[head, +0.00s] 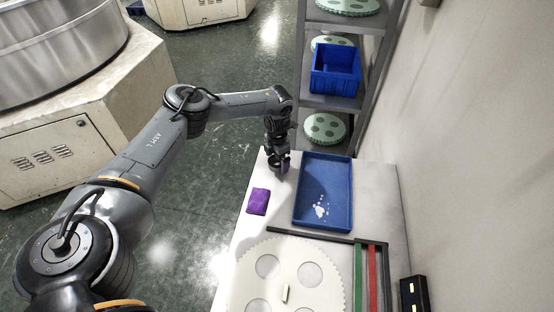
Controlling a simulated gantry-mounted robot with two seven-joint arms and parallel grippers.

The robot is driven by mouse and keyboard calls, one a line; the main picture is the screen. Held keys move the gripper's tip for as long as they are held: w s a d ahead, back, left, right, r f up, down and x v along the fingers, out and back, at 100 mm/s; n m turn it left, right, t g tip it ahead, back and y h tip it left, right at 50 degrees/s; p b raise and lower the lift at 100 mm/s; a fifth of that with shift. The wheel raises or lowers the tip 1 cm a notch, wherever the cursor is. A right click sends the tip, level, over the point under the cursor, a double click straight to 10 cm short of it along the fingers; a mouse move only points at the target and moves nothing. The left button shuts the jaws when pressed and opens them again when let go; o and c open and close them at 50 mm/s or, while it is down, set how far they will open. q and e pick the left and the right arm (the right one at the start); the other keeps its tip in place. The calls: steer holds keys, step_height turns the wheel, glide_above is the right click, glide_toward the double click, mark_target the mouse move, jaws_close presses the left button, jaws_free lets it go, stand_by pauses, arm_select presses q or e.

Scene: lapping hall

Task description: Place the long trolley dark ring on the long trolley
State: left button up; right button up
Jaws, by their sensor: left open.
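My left gripper (279,168) is open, pointing down over the far left end of a long light-topped surface (392,215). I cannot tell whether this surface is the long trolley. I cannot make out a dark ring anywhere in the head view; the fingertips are small and dark, so anything right under them is hard to see. My right gripper is not in view.
A blue tray (345,215) with white bits lies right of the gripper. A purple cloth (258,201) is nearer. A pale toothed disc (312,253) lies in front, beside green (358,275) and red (373,280) strips. A shelf rack (302,60) holds a blue bin (335,72). A wall bounds the right.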

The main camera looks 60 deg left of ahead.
arm_select(q)
step_height(320, 180, up, 12)
steer(key=p, duration=0.2)
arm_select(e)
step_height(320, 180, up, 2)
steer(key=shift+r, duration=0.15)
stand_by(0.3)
